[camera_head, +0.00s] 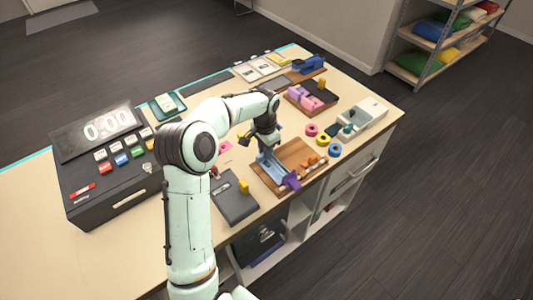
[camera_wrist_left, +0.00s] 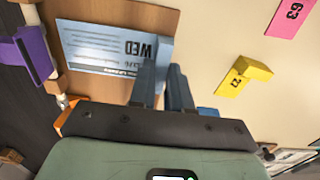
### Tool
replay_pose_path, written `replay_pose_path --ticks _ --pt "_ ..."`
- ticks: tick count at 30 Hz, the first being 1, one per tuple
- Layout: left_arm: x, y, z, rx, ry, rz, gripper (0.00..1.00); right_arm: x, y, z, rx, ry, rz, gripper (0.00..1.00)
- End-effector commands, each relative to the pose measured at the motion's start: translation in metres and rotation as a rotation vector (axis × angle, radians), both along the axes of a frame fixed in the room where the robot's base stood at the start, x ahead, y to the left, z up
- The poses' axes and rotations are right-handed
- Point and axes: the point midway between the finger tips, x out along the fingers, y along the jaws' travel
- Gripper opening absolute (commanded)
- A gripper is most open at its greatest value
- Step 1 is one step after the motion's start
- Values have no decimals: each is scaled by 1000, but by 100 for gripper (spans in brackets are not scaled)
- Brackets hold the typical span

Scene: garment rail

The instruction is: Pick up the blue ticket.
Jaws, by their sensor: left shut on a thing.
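The blue ticket (camera_wrist_left: 105,45), printed with "WED", lies over a wooden tray (camera_head: 290,155) in the left wrist view. In the head view the blue ticket (camera_head: 273,168) is a narrow strip under my left gripper (camera_head: 262,150). The left gripper points down and is shut on the ticket near its printed end. In the wrist view its two fingers (camera_wrist_left: 163,72) overlap the ticket's edge, and their exact contact is partly hidden. My right gripper is in neither view.
A yellow tag (camera_wrist_left: 243,73) and a pink tag (camera_wrist_left: 291,16) lie on the counter. A black cash register (camera_head: 108,165), a dark notebook (camera_head: 234,200) and coloured tape rolls (camera_head: 323,139) stand around.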

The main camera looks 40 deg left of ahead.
Motion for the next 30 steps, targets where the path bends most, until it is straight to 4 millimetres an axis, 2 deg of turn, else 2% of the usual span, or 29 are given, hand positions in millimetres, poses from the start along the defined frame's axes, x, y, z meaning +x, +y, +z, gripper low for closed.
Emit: replay_pose_path --ticks 8,14,24,30 --pt "1 0 32 1 -6 0 0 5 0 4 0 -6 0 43" --pt "2 0 75 1 -8 0 0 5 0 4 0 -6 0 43" --pt "1 0 164 1 -5 -1 0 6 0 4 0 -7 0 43" --pt "1 0 190 0 -2 0 0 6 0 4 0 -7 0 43"
